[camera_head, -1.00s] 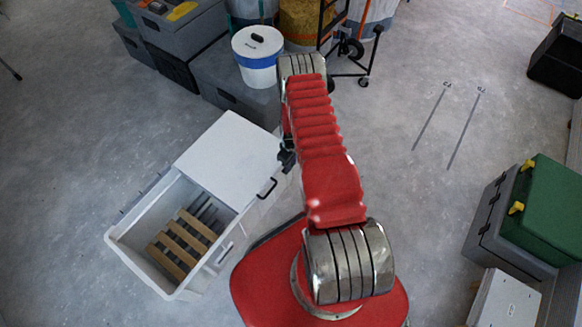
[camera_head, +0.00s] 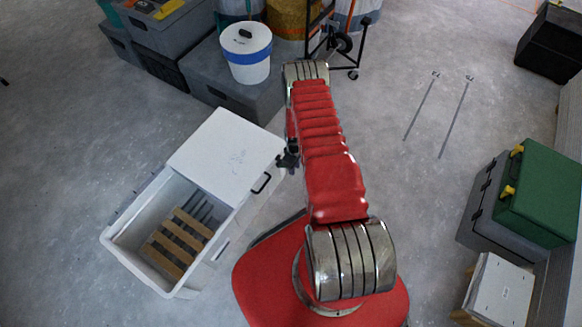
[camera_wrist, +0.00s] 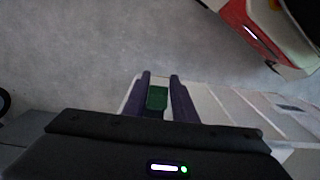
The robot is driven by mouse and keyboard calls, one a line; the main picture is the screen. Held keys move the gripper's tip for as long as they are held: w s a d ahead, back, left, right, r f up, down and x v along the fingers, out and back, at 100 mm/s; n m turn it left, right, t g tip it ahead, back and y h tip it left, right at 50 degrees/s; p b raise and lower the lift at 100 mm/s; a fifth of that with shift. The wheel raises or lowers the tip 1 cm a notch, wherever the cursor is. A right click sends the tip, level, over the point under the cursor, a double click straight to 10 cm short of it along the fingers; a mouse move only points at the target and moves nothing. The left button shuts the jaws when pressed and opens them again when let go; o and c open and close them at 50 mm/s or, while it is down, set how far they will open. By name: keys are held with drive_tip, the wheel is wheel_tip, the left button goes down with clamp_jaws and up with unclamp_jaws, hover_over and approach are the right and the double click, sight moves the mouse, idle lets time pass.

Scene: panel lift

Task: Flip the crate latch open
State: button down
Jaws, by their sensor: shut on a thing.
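A white crate (camera_head: 120,257) stands on the floor at the left in the head view. A white panel (camera_head: 224,150) covers its far part, with a black handle (camera_head: 262,183) at the right edge. My gripper (camera_head: 289,156) is small and dark beside the panel's right corner; its fingers are unclear there. In the wrist view my gripper (camera_wrist: 160,93) has its two dark purple fingers shut on a small green piece (camera_wrist: 157,98), in front of a pale ribbed surface. The green piece looks like a latch tab, though I cannot tell whether it is raised. The head view hides it.
Wooden slats (camera_head: 180,238) lie inside the crate's open part. A white bucket with a blue band (camera_head: 247,66) and grey boxes (camera_head: 200,75) stand beyond. A green case (camera_head: 543,190) is at the right.

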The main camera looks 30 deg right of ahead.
drive_tip(key=shift+s+f, duration=0.5)
drive_tip(key=shift+s, duration=0.1)
drive_tip(key=c, duration=2.5)
unclamp_jaws()
drive_tip(key=shift+c, duration=0.2)
drive_tip(key=o, duration=1.1)
drive_tip(key=shift+w+r, duration=0.2)
drive_tip(key=shift+w, duration=0.2)
wheel_tip(320, 180, up, 14)
drive_tip(key=shift+f, duration=0.15)
